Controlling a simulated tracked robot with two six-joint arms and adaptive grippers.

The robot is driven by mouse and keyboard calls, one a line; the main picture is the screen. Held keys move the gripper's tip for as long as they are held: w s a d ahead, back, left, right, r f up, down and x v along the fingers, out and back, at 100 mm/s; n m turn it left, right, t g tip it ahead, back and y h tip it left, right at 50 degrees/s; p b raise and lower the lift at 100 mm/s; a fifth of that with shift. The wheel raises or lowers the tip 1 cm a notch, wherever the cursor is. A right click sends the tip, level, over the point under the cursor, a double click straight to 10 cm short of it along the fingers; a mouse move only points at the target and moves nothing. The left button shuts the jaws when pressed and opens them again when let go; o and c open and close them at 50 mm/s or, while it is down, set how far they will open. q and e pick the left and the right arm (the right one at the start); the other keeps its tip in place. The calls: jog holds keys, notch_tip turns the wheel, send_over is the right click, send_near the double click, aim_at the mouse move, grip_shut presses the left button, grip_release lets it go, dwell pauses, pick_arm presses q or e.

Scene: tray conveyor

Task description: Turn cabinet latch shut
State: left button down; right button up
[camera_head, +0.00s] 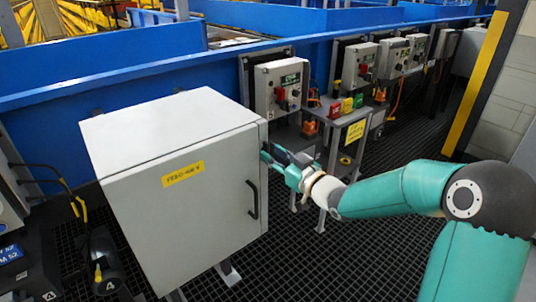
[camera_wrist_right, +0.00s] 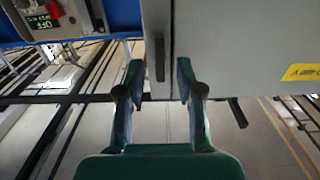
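A light grey cabinet (camera_head: 165,130) with a yellow label stands left of centre in the head view. Its door (camera_head: 190,220) looks flush with the body and carries a black handle (camera_head: 253,198). My right gripper (camera_head: 268,158) is at the cabinet's right side near the door edge. In the right wrist view my right gripper (camera_wrist_right: 158,80) is open. A dark bar, apparently the latch (camera_wrist_right: 160,60), lies between its fingertips, with gaps visible on both sides. The latch is not clearly visible in the head view. My left gripper is not in view.
Control boxes (camera_head: 281,86) line the blue conveyor wall behind. A small grey stand (camera_head: 345,115) with coloured blocks is right of the cabinet. A black device with cables (camera_head: 100,265) sits at left. Dark grating (camera_head: 320,270) in front is clear.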

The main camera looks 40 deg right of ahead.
jog(key=shift+w, duration=0.65)
